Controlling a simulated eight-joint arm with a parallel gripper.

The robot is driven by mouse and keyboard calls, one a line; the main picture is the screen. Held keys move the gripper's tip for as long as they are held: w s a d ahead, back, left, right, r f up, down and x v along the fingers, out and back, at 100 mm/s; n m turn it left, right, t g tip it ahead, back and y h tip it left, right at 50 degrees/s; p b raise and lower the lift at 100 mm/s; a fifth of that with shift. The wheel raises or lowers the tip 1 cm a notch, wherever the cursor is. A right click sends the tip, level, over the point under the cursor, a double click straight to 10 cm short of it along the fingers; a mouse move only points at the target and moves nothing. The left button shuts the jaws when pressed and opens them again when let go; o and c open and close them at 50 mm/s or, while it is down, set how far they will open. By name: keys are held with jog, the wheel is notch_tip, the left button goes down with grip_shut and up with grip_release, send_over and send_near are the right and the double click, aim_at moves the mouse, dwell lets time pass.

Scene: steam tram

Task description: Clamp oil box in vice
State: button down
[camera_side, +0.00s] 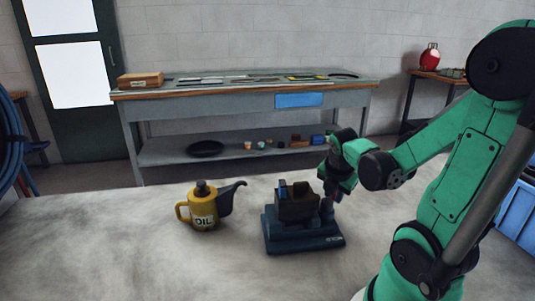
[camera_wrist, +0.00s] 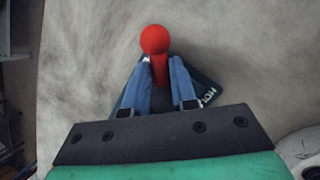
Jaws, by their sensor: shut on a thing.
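The dark blue vice (camera_side: 303,240) stands on the pale worktop in the middle of the side view. A dark brownish block (camera_side: 298,206), which looks like the oil box, sits upright at the vice's jaws. I cannot tell how tightly the jaws hold it. My gripper (camera_side: 334,197) is at the vice's right side, pointing down. In the wrist view, its blue fingers (camera_wrist: 160,88) are shut on the red handle (camera_wrist: 155,41), whose round knob sticks out beyond them. A dark corner of the vice (camera_wrist: 205,88) shows behind the fingers; the box is hidden there.
A yellow oil can (camera_side: 203,208) with a dark spout stands left of the vice, its spout toward the vice. The worktop (camera_side: 120,245) is clear at the left and front. A grey workbench (camera_side: 245,93) with tools stands behind, against the wall.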

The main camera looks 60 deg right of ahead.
jog(key=m, duration=0.1)
jog(key=m+g, duration=0.1)
jog(key=m, duration=0.1)
jog(key=m+g, duration=0.1)
jog(key=m, duration=0.1)
jog(key=shift+s+a, duration=0.25)
jog(key=shift+s, duration=0.1)
jog(key=m, duration=0.1)
jog(key=m+g, duration=0.1)
jog(key=m, duration=0.1)
jog(key=m+g, duration=0.1)
jog(key=shift+s+a+m, duration=0.25)
jog(key=shift+a+m, duration=0.05)
jog(key=shift+a, duration=0.05)
jog(key=m, duration=0.2)
jog(key=m+g+y, duration=0.1)
jog(key=m, duration=0.1)
jog(key=shift+s+a+y, duration=0.15)
jog(key=shift+a+y, duration=0.15)
jog(key=shift+a, duration=0.1)
jog(key=shift+a+m+g+y, duration=0.2)
jog(key=shift+m+g+y, duration=0.15)
jog(key=shift+m, duration=0.7)
jog(key=shift+a+m+g+y, duration=0.25)
jog(key=shift+m+y, duration=0.1)
jog(key=shift+m, duration=0.7)
jog(key=c, duration=0.7)
grip_release()
